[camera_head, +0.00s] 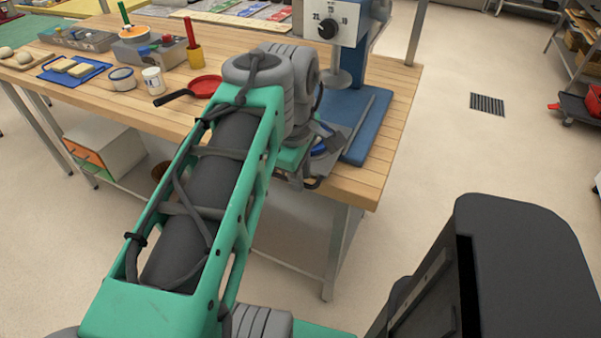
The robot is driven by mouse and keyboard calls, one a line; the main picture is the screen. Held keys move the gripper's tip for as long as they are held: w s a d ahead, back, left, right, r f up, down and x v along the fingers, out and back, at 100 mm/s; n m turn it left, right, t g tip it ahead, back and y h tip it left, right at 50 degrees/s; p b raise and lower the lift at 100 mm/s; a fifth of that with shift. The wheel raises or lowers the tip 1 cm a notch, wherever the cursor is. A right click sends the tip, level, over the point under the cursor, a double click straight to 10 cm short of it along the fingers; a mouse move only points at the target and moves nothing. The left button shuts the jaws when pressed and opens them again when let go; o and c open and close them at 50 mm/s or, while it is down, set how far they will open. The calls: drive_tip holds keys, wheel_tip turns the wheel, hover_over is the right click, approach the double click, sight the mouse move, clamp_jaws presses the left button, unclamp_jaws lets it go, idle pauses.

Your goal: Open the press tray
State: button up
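The press stands at the right end of the wooden table. It has a white dial panel (330,22), a grey round press head (341,78) and a blue base (369,125). A grey flat part lies at the left side of the base; I cannot tell whether it is the press tray. My green and grey arm crosses the middle of the view and hides the left of the press. My gripper (314,170) is low beside the base at the table's front edge, mostly hidden by the arm. Its fingers and any contact are unclear.
On the table (395,120) to the left are a red pan (206,86), a white jar (153,80), a white cup (122,78), a blue board (76,69) and grey bins (150,50). A shelf with a red item stands far right.

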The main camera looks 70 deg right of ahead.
wheel_tip(320, 180, up, 8)
drive_tip(key=a+p, duration=0.1)
drive_tip(key=p, duration=0.2)
drive_tip(key=shift+a+f, duration=0.2)
drive_tip(key=shift+w, duration=0.1)
